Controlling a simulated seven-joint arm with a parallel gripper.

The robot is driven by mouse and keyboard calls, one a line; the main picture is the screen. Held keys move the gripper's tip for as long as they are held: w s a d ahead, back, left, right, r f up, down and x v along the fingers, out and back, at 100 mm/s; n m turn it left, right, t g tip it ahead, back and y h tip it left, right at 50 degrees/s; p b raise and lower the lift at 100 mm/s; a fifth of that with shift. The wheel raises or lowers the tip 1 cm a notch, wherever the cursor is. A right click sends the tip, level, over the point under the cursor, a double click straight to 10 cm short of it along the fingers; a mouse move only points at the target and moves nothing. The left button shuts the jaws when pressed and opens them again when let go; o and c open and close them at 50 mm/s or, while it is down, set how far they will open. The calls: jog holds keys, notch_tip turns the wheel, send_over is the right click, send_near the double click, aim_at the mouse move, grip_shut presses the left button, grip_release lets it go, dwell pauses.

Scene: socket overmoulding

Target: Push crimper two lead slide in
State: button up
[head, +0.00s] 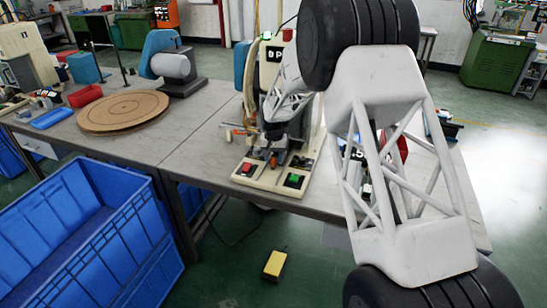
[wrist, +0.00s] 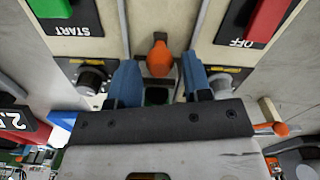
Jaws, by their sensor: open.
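The crimper (head: 262,172) is a cream machine on the bench, with a red button and a green button on its front base. An orange knob (wrist: 160,58), apparently the lead slide's handle, stands between those buttons in the wrist view; it shows small in the head view (head: 274,160). My gripper (wrist: 160,66) is open, its two blue fingers on either side of the knob with gaps visible. In the head view my gripper (head: 275,134) is at the crimper's front. The slide's track is mostly hidden beneath my gripper.
The green START button (wrist: 50,8) and red OFF button (wrist: 268,20) flank the knob. An orange-tipped lever (wrist: 280,129) is at the right. A round wooden board (head: 123,110) lies left on the bench.

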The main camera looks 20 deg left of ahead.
jog(key=shift+w+r, duration=0.1)
jog(key=shift+r, duration=0.05)
jog(key=shift+r, duration=3.75)
jog(key=shift+d+r, duration=0.35)
jog(key=s+d+r+m, duration=0.1)
jog(key=s+d+r, duration=0.55)
jog(key=d, duration=0.45)
jog(key=s+d+r+t, duration=0.1)
jog(key=s+d+r, duration=0.55)
jog(key=d, duration=0.35)
jog(key=s+d+r+m, duration=0.1)
jog(key=s+d+r, duration=0.6)
jog(key=d, duration=0.4)
jog(key=s+d, duration=0.6)
jog(key=s, duration=0.4)
jog(key=s+d+t, duration=0.1)
jog(key=s+d, duration=0.4)
jog(key=s, duration=0.5)
jog(key=s+d+m, duration=0.1)
jog(key=s+d, duration=0.5)
jog(key=s, duration=0.5)
jog(key=shift+d+f+t, duration=0.3)
jog(key=shift+d, duration=0.05)
